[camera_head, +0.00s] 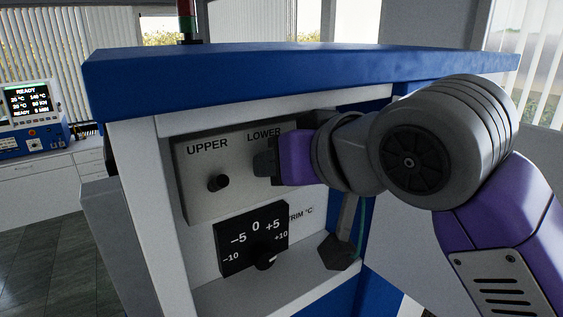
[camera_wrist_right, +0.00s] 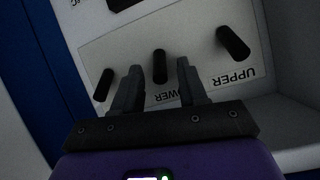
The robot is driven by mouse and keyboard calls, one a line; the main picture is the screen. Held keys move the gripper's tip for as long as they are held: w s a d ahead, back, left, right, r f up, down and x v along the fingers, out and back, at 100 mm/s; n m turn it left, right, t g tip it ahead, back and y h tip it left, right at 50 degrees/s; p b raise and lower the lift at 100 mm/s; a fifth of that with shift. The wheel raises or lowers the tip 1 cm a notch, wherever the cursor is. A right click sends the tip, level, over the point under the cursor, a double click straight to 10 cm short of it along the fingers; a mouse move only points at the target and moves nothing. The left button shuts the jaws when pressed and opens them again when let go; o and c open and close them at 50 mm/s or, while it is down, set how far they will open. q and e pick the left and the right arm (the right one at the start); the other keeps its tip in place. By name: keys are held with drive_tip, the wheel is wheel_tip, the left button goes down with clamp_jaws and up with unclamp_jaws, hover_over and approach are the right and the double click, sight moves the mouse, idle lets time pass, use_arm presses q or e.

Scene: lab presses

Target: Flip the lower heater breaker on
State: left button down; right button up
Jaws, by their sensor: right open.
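The panel (camera_head: 200,205) carries the labels UPPER and LOWER. The upper breaker (camera_head: 218,183) is a black knob-like lever at the panel's left; it also shows at the right of the wrist view (camera_wrist_right: 233,43). The lower breaker (camera_wrist_right: 160,66) is a black lever seen between my right gripper's fingers in the wrist view. In the head view my gripper hides it. My right gripper (camera_head: 265,164) is open in front of the panel below the LOWER label, its fingers (camera_wrist_right: 159,72) on either side of the lever. Contact cannot be told. My left gripper is not in view.
A third black lever (camera_wrist_right: 103,85) stands beside the lower breaker. Below the panel is a black trim dial (camera_head: 252,238). A blue top (camera_head: 290,68) overhangs the panel, and a white frame post (camera_head: 140,200) stands at its left. A control unit with a READY screen (camera_head: 29,97) stands far left.

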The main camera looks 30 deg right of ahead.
drive_tip(key=v, duration=0.7)
idle(0.4)
